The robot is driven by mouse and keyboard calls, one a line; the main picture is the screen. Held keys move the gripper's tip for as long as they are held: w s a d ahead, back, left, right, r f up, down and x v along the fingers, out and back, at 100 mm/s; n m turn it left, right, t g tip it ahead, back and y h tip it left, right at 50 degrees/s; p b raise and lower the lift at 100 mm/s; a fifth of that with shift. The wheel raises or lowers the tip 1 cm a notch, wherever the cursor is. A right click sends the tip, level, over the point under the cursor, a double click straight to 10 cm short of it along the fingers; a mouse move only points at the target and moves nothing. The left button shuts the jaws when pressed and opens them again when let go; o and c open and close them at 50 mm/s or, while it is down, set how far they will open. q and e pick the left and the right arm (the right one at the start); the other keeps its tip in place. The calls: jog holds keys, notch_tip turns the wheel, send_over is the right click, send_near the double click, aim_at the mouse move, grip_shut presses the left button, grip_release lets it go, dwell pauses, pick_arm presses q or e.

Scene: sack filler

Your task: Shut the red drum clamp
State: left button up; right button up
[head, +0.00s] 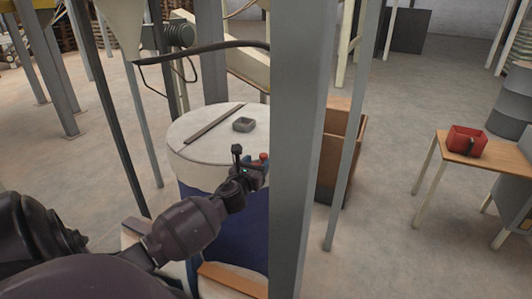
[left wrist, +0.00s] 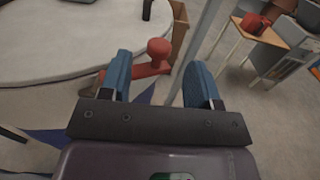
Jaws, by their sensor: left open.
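The red drum clamp (left wrist: 158,50) shows in the left wrist view as a red lever with a rounded knob at the rim of the drum. In the head view only a small red part of it (head: 263,157) shows past my gripper. The drum has a round white top (head: 190,150) above a blue body (head: 230,240). My left gripper (head: 260,168) is at the drum's right edge. Its blue fingers (left wrist: 160,74) are apart, with the red lever between and just beyond them. Contact cannot be told. My right gripper is out of view.
A grey post (head: 298,150) stands close to the right of my left gripper. A small grey block (head: 243,125) and a dark bar (head: 212,126) lie on the drum top. A wooden table (head: 450,148) with a red bin (head: 467,140) stands at right. Open floor lies between.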

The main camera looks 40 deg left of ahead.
pick_arm(q)
jog(key=x, duration=0.7)
jog(key=shift+w+b, duration=0.3)
jog(key=shift+b, duration=0.1)
jog(key=shift+a, duration=0.1)
grip_shut()
